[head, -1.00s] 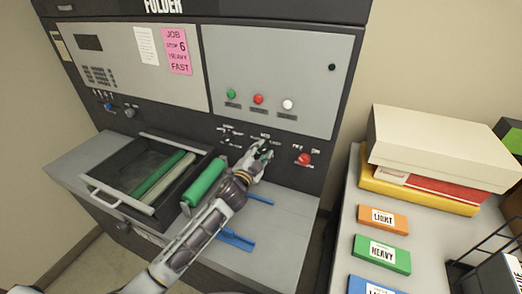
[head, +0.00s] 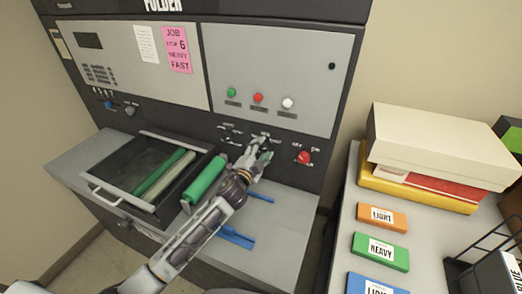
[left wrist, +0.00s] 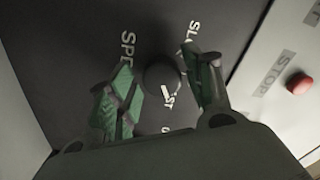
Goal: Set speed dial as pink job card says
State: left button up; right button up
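The pink job card (head: 177,50) on the folder's upper panel appears to read JOB, STOP 6, HEAVY, FAST. The round black speed dial (left wrist: 161,78) shows in the left wrist view, with partly hidden SPEED, SLOW and FAST lettering around it. Its pointer direction is unclear. My left gripper (left wrist: 166,88) is open, with one green-padded finger on each side of the dial. I see a gap at the right finger; contact at the left is unclear. In the head view my left gripper (head: 259,158) is at the dark control strip and hides the dial. My right gripper is not in view.
A red button (head: 303,158) sits just right of the gripper. An open tray (head: 125,203) with rollers and a green roller (head: 204,179) lie left of the forearm. Blue guides (head: 237,238) lie below it. A side table (head: 345,215) holds boxes and labelled blocks.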

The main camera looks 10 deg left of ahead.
pick_arm(q)
jog(key=shift+s+a, duration=0.1)
dwell(0.4)
jog(key=shift+s+a, duration=0.35)
jog(key=shift+s, duration=1.6)
jog(key=shift+s+a, duration=0.4)
jog(key=shift+s, duration=1.5)
jog(key=shift+s+a, duration=0.35)
jog(key=shift+s, duration=1.6)
